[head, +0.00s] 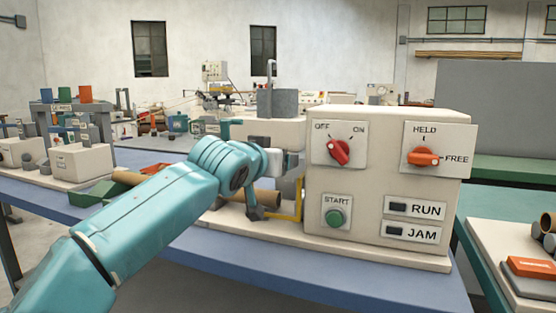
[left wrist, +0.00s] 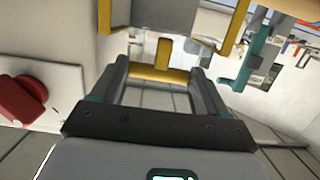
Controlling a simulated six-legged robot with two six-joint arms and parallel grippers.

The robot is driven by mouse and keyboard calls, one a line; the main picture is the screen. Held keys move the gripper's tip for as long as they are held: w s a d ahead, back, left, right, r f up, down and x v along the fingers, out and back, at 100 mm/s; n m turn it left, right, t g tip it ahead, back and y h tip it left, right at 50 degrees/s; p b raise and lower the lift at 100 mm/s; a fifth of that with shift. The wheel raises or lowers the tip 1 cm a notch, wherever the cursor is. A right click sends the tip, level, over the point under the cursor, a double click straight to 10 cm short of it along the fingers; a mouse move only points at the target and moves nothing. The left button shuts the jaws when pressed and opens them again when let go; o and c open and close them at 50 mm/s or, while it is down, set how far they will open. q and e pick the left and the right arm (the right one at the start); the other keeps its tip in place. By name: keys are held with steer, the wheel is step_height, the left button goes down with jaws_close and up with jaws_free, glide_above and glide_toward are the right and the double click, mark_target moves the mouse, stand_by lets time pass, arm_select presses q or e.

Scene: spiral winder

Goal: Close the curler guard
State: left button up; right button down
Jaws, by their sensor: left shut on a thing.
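The curler guard shows as a yellow frame (head: 298,203) at the left side of the cream control box (head: 385,185), mostly hidden behind my left arm in the head view. In the left wrist view, a yellow T-shaped guard handle (left wrist: 163,62) lies between the grey fingers of my left gripper (left wrist: 160,75). My left gripper (head: 288,161) is shut on this handle, close beside the box. How far the guard stands open cannot be told. My right gripper is in neither view.
The box front carries a red OFF/ON knob (head: 339,152), a HELD/FREE knob (head: 423,157), a green START button (head: 335,217) and dark RUN and JAM lamps. A brown tube (head: 267,197) lies behind my wrist. A green-topped bench with an orange part (head: 530,267) stands at right.

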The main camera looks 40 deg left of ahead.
arm_select(q)
step_height(320, 180, down, 2)
steer(key=shift+w+d, duration=0.1)
stand_by(0.4)
steer(key=o, duration=1.3)
steer(key=shift+o, duration=1.1)
steer(key=shift+w, duration=0.1)
steer(key=v, duration=1.6)
steer(key=shift+s+r, duration=0.25)
